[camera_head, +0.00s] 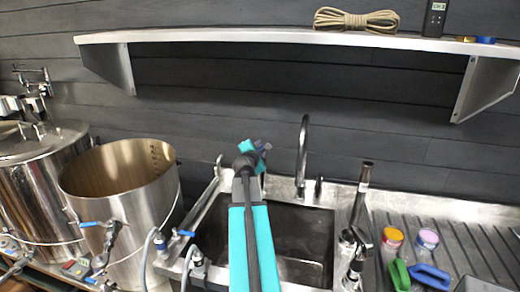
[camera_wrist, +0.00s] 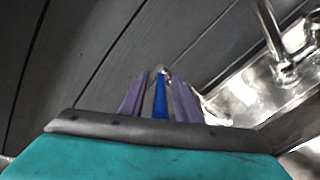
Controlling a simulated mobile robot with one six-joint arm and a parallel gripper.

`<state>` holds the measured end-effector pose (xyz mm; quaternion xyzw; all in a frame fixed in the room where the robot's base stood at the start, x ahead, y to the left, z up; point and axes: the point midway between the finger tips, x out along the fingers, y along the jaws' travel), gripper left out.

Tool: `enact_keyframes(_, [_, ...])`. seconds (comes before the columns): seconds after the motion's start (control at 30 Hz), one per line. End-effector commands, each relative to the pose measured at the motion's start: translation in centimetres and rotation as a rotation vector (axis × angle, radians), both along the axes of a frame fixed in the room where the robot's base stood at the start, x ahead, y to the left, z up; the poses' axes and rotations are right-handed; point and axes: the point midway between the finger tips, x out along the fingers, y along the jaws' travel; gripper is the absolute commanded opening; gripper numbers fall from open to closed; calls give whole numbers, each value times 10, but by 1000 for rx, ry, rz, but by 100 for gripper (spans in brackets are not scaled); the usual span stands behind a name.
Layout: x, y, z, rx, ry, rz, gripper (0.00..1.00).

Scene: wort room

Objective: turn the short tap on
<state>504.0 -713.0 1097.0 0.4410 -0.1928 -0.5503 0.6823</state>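My gripper (camera_head: 262,148) reaches over the sink to the back wall side, left of the tall curved tap. In the wrist view its two purple fingers (camera_wrist: 160,85) stand apart, one on each side of a narrow blue lever (camera_wrist: 160,97). Thin gaps seem to show beside the lever, so I see no firm grip. A small silvery piece (camera_wrist: 161,70) shows at the fingertips. The lever looks like a tap handle, but the body of the short tap is not clearly visible; my arm and gripper cover that area in the head view.
The tall tap (camera_head: 303,150) stands close right of my gripper, also in the wrist view (camera_wrist: 272,40). The sink (camera_head: 300,240) lies below. An open steel pot (camera_head: 120,200) stands left, a drainboard (camera_head: 460,240) with jars right. A shelf (camera_head: 290,36) overhangs behind.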

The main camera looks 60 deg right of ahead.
Motion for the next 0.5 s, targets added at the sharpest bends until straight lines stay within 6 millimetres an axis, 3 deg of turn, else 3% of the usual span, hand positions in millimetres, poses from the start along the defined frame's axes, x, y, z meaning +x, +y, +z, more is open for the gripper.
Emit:
enact_keyframes(0.17, [0,0,0,0,0,0,28])
enact_keyframes(0.33, [0,0,0,0,0,0,0])
enact_keyframes(0.5, [0,0,0,0,0,0,0])
